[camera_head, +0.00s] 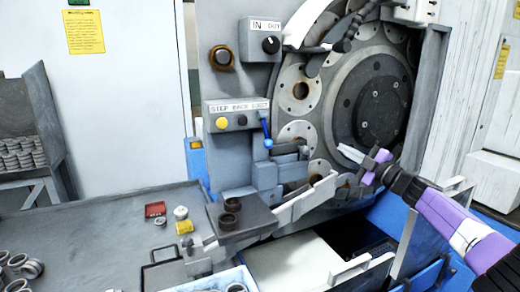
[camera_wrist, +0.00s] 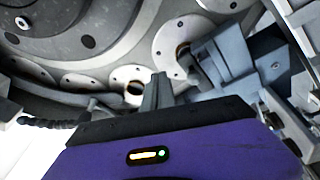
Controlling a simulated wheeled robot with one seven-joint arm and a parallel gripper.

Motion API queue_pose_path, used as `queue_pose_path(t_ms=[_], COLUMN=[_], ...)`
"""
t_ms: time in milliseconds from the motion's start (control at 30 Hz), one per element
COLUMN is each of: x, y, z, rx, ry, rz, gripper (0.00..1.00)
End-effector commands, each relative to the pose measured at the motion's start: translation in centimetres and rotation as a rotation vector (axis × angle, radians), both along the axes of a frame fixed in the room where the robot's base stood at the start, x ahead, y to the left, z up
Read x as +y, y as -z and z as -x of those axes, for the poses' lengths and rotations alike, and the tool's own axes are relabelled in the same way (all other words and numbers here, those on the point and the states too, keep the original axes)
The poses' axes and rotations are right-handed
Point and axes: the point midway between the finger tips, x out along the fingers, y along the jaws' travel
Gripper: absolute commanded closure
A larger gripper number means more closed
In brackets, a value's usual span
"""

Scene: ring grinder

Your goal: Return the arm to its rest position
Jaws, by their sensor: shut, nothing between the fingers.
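My arm (camera_head: 450,222), purple and white, reaches in from the lower right of the head view. My gripper (camera_head: 352,155) is in front of the lower part of the grinder's large round disc (camera_head: 375,105). In the wrist view my gripper (camera_wrist: 158,85) shows as two grey fingers close together, shut and empty. The tips point toward the round plates with holes on the disc. I cannot tell the exact gap between fingertips and disc.
A control panel (camera_head: 236,112) with a blue-handled lever (camera_head: 267,140) stands left of the disc. A metal rail (camera_head: 305,200) lies below the disc.

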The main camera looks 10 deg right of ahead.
Motion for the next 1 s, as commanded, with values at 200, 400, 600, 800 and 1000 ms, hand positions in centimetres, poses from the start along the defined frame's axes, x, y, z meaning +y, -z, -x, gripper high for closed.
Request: queue_pose_path(t_ms=[200, 400, 600, 800, 1000], x=[6.1, 13.1, 19.3, 23.0, 24.4], y=[-2.4, 0.6, 4.5, 7.9, 11.1], z=[0.0, 2.2, 6.5, 11.9, 17.9], rx=[-0.067, -0.072, -0.049, -0.018, 0.023], ry=[-0.055, -0.116, -0.156, -0.158, -0.125], rz=[-0.082, -0.255, -0.461, -0.66, -0.834], gripper=[1.0, 1.0, 1.0, 1.0, 1.0])
